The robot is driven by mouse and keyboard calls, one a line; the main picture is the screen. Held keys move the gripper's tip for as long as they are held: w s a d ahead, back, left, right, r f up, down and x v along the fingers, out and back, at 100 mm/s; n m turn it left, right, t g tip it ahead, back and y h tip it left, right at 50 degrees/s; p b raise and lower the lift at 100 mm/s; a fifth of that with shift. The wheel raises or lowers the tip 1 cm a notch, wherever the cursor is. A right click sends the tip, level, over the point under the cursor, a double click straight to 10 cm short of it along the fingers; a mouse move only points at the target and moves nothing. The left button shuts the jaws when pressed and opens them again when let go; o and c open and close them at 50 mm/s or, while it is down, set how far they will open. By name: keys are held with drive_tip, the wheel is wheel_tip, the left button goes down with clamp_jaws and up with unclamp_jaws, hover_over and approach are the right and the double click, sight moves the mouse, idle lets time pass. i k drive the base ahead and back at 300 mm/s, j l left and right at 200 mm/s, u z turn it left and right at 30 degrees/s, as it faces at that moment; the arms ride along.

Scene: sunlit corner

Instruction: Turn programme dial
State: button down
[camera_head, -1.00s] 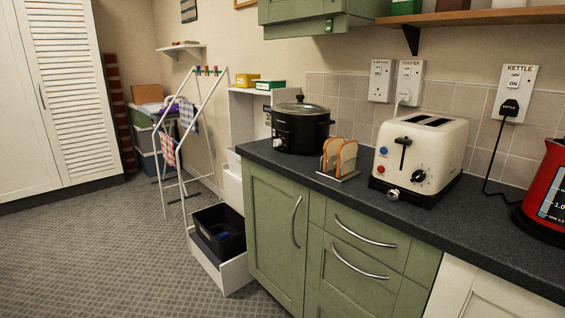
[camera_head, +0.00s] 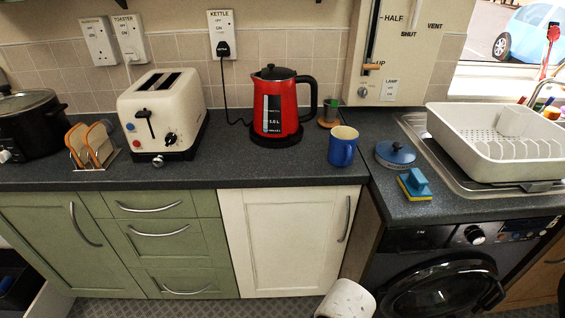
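A washing machine (camera_head: 400,268) with a dark front stands under the counter at the lower right. Its programme dial (camera_head: 475,235) is a round, pale knob on the dark control panel, above the dark round door (camera_head: 445,290). The dial's pointer and markings are too small to read. A small display or label area (camera_head: 525,229) is to the right of the dial. My gripper is not in view.
The counter above the machine holds a blue-yellow sponge (camera_head: 414,184), a blue lidded dish (camera_head: 395,153) and a white dish rack (camera_head: 500,150). A blue mug (camera_head: 342,146), red kettle (camera_head: 275,105) and cream toaster (camera_head: 162,112) stand further left.

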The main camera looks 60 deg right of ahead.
sight(477, 238)
drive_tip(key=k+j+z, duration=0.1)
drive_tip(key=k, duration=0.25)
drive_tip(key=k+j+z, duration=0.1)
drive_tip(key=k, duration=0.3)
drive_tip(key=j+z, duration=0.1)
drive_tip(key=z, duration=1.4)
drive_tip(key=k, duration=0.15)
